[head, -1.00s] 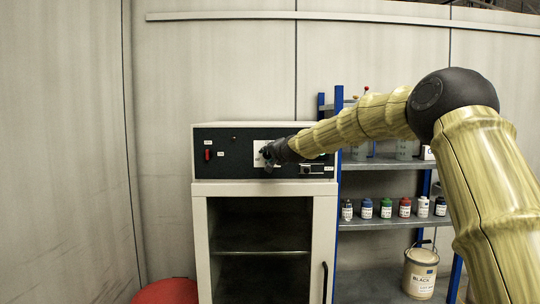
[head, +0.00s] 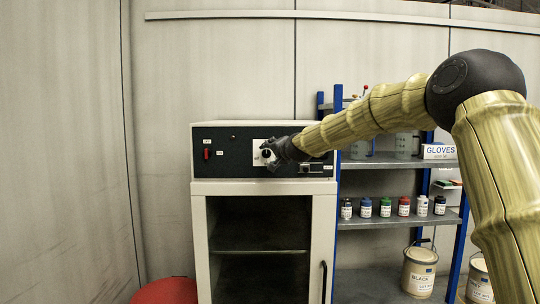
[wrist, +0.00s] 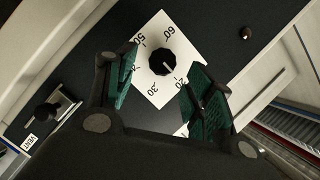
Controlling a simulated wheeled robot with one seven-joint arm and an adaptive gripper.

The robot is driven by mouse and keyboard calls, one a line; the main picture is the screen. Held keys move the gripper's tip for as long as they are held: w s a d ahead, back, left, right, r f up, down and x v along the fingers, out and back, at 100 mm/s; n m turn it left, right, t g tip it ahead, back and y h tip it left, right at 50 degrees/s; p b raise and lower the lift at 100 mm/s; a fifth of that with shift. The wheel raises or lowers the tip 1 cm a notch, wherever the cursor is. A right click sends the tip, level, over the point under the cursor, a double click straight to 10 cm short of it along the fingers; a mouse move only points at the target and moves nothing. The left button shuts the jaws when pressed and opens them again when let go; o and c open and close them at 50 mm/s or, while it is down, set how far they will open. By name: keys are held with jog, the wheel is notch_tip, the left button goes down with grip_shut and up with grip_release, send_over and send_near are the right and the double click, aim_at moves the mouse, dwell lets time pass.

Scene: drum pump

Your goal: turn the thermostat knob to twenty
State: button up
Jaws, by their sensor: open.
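The thermostat knob (wrist: 161,62) is black and round, at the centre of a white dial plate (wrist: 149,82) with numbers such as 20, 30, 50 and 60. The plate also shows in the head view (head: 257,146) on the dark control panel (head: 236,165) of a cabinet. My gripper (wrist: 164,60) is open, its green finger pads on either side of the knob in the wrist view. I cannot tell whether they touch it. In the head view my gripper (head: 270,155) is at the plate and hides much of the knob. The knob's pointer setting is not clearly readable.
A red switch (head: 206,154) is at the panel's left. A vent slider (wrist: 45,115) sits on the panel beside the dial. Shelves (head: 385,222) with several small bottles stand right of the cabinet. A red round object (head: 166,291) is at lower left.

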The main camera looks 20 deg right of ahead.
jog(key=v, duration=0.8)
jog(key=shift+s, duration=0.45)
jog(key=shift+r, duration=0.1)
